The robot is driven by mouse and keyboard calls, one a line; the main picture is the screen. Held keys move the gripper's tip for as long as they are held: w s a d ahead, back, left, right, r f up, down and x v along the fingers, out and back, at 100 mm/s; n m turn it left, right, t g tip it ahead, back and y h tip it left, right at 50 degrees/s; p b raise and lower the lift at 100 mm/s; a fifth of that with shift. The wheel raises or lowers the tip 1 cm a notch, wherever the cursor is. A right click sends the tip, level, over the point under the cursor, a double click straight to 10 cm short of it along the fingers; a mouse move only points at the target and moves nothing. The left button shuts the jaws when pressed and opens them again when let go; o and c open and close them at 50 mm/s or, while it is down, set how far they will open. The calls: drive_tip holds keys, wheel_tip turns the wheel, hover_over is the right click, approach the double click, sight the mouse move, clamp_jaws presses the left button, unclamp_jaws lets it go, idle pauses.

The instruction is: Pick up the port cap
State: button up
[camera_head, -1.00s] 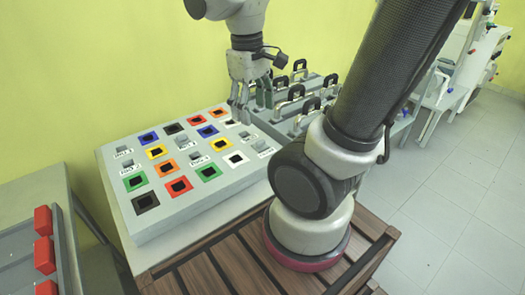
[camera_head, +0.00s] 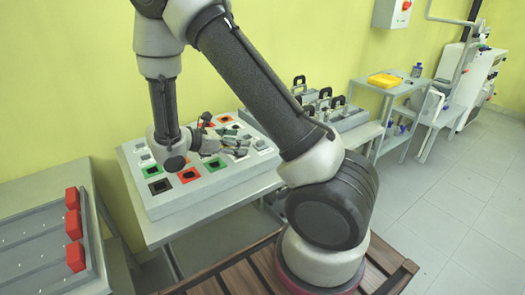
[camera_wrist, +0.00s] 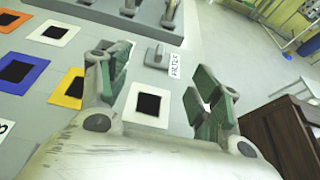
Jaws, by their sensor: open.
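I cannot tell for sure which item is the port cap. A small grey upright piece (camera_wrist: 154,54) stands on the grey panel (camera_wrist: 60,108) beside a printed label, beyond my fingers in the wrist view. My gripper (camera_wrist: 158,92) has its two green-padded fingers spread, with nothing held between them. A white square with a black centre (camera_wrist: 148,104) shows between the fingers. In the head view my gripper (camera_head: 238,150) hangs sideways over the right part of the panel (camera_head: 215,186), pointing right.
Clamp-like holders with black handles (camera_head: 322,102) stand behind the panel on the right. Red blocks (camera_head: 74,225) sit on a grey rack at the left. A yellow box (camera_head: 384,80) lies on a shelf farther right. The floor on the right is clear.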

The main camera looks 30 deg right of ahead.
sight(254, 150)
drive_tip(key=x, duration=0.7)
drive_tip(key=shift+d, duration=0.2)
drive_tip(key=c, duration=1.1)
